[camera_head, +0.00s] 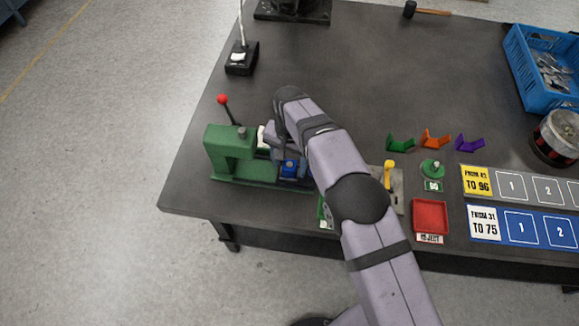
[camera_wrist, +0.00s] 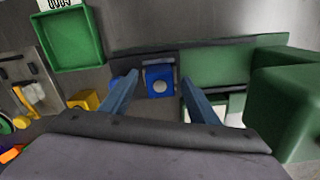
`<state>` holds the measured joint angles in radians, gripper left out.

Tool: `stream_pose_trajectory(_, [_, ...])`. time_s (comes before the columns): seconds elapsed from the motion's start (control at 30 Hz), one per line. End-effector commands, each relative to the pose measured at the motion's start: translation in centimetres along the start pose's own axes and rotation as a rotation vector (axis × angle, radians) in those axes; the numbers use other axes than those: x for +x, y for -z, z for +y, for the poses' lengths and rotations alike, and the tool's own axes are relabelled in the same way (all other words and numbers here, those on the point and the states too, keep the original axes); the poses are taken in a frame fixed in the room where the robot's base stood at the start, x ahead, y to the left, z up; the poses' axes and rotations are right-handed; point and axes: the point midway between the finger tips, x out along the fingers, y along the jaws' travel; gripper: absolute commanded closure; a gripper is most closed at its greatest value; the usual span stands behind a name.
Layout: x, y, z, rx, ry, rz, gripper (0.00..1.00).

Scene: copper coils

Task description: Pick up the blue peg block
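The blue peg block (camera_wrist: 159,81) sits on the green machine's bed, with a round pale peg top facing up. It also shows in the head view (camera_head: 290,168), partly covered by my arm. My gripper (camera_wrist: 160,84) is open in the wrist view, with one finger to each side of the block. A gap shows between each finger and the block, and I cannot tell how high the fingertips are. In the head view the gripper is over the machine, mostly hidden by the wrist.
The green machine (camera_head: 230,150) with a red-knobbed lever (camera_head: 222,99) stands left of the block. A green tray (camera_wrist: 72,40) lies nearby. A yellow-handled device (camera_head: 389,175), a red reject tray (camera_head: 430,216) and several coloured brackets (camera_head: 434,138) lie to the right.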

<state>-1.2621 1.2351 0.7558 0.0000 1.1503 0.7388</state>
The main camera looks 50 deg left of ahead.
Motion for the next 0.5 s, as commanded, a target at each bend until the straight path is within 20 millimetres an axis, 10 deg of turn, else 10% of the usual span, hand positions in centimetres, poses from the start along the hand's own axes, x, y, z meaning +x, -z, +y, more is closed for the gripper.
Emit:
stream_pose_trajectory(0.2, [-0.03,0.00,0.01,0.001,0.000,0.000,0.94])
stream_pose_trajectory(0.5, [-0.22,0.05,-0.04,0.003,0.002,0.001,0.99])
